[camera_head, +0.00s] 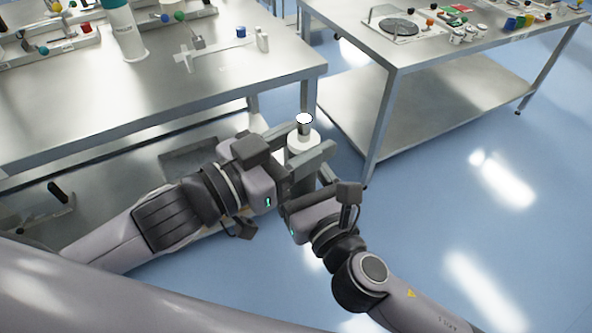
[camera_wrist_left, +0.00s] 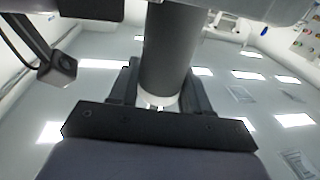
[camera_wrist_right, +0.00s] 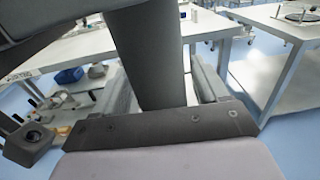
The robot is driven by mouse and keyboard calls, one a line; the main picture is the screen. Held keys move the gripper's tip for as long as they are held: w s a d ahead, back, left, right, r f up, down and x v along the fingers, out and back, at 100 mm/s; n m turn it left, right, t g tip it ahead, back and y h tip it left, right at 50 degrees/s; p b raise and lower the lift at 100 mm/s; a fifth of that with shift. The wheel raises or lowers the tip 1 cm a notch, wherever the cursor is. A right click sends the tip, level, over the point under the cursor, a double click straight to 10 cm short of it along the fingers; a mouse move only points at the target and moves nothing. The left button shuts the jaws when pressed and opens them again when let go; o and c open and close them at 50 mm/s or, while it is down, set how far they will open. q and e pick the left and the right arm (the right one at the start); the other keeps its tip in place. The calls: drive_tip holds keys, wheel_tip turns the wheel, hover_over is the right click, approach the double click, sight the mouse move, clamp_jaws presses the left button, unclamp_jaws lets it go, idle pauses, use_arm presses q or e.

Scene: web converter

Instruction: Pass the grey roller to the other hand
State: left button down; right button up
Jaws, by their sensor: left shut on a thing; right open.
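The grey roller (camera_head: 303,147) stands roughly upright in the air, its pale end with a shiny shaft tip upward. My left gripper (camera_head: 318,142) is shut on it near the upper end. In the left wrist view the roller (camera_wrist_left: 168,55) sits between the two fingers (camera_wrist_left: 163,92). My right gripper (camera_head: 308,180) is below the left one, close to the roller. In the right wrist view the roller (camera_wrist_right: 150,58) passes between the open fingers (camera_wrist_right: 163,85), with a visible gap on the right side. The grippers hide much of the roller in the head view.
A steel table (camera_head: 215,85) with fixtures and a white bottle (camera_head: 124,30) stands behind at left, with a lower shelf. Another steel table (camera_head: 440,62) with small parts stands at the back right. The blue floor (camera_head: 450,210) at right is clear.

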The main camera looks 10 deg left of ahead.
drive_tip(key=shift+a, duration=0.1)
drive_tip(key=c, duration=1.2)
use_arm(q)
drive_tip(key=shift+c, duration=2.2)
unclamp_jaws()
use_arm(e)
drive_tip(key=shift+c, duration=0.3)
